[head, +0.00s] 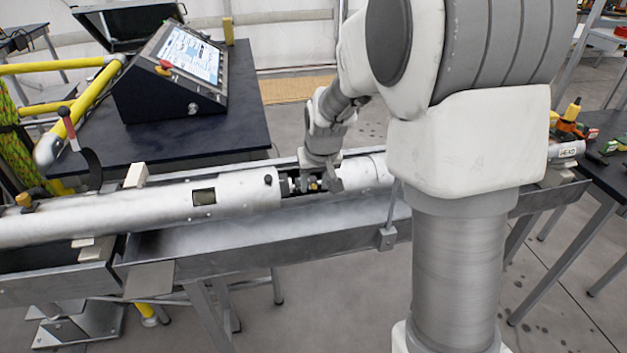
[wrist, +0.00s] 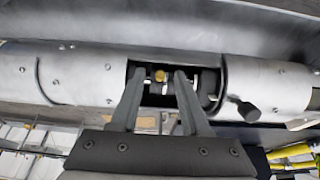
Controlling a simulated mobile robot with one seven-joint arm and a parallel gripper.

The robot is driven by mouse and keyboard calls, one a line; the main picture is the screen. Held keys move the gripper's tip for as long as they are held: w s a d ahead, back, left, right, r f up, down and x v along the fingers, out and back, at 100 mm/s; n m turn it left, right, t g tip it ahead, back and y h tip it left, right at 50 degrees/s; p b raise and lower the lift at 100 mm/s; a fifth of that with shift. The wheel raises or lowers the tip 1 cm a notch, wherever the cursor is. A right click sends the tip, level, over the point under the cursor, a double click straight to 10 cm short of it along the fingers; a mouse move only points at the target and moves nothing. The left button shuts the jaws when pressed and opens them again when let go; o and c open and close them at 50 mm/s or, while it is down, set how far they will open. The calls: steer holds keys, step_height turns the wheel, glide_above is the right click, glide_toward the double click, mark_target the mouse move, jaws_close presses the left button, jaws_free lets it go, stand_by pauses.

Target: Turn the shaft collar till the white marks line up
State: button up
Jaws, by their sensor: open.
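A silver tube (head: 130,212) lies lengthwise in a metal trough, with a gap in it where dark shaft parts show. My gripper (head: 320,184) points down into this gap in the head view. In the wrist view my gripper (wrist: 159,74) is open, its two grey fingers apart over the gap. A small brass-coloured piece (wrist: 160,76) shows between the fingertips, with small pale bits beside it. A dark rounded part (wrist: 209,84) lies right of the right finger. I cannot tell which part is the collar, or whether white marks line up. The fingers hide some of the shaft.
The trough's metal edge (head: 250,248) runs along the tube's near side. A control console (head: 180,68) stands on a dark table behind, near yellow rails (head: 85,105). Another table with tools is at right.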

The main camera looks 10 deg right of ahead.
jaws_close()
